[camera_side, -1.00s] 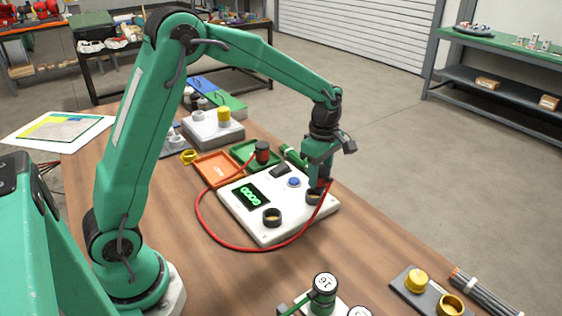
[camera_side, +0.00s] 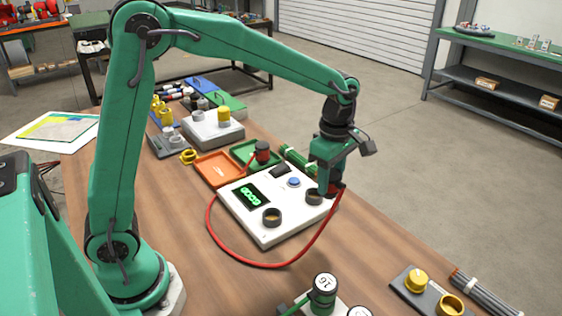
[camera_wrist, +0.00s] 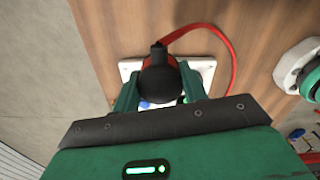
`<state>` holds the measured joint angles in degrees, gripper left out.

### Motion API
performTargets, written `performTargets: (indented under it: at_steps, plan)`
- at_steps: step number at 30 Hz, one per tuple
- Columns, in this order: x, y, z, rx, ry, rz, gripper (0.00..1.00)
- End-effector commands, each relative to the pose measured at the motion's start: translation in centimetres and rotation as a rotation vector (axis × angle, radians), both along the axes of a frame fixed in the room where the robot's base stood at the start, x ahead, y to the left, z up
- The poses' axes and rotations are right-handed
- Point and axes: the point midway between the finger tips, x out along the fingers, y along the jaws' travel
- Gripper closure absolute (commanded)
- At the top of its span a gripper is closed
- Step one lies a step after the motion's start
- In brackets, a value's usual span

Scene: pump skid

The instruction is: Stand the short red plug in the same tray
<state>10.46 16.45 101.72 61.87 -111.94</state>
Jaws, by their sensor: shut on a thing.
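My gripper (camera_side: 331,188) is shut on a red plug with a black end, and holds it over the right edge of the white meter box. In the wrist view the plug (camera_wrist: 158,78) sits between the two green fingers, its dark end toward the camera. A red cable (camera_side: 272,265) runs from it in a loop to the left. Another red and black plug (camera_side: 262,148) stands upright at the green tray (camera_side: 243,147). The orange tray (camera_side: 213,162) beside it looks empty. The right ring socket (camera_side: 314,197) shows beside my gripper; the held plug's lower end is partly hidden.
The white meter box (camera_side: 283,228) has a green display and another ring socket (camera_side: 272,217). A green cylinder (camera_side: 300,160) lies behind it. A grey block with a yellow cap (camera_side: 223,117) stands beyond the trays.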

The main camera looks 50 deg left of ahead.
Motion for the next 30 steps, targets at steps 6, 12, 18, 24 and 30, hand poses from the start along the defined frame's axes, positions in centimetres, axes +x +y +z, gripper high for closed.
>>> performTargets:
  at_steps: [6, 12, 18, 24, 30]
  plan:
    - [0.0, 0.0, 0.0, 0.000, -0.001, 0.000, 0.85]
    - [0.4, 0.4, 0.0, -0.001, -0.002, 0.012, 0.85]
    - [2.0, 2.4, -0.1, -0.001, -0.002, 0.078, 0.85]
    - [4.9, 7.0, -0.4, 0.000, -0.001, 0.213, 0.85]
    - [7.7, 13.4, -1.0, 0.000, -0.001, 0.381, 0.85]
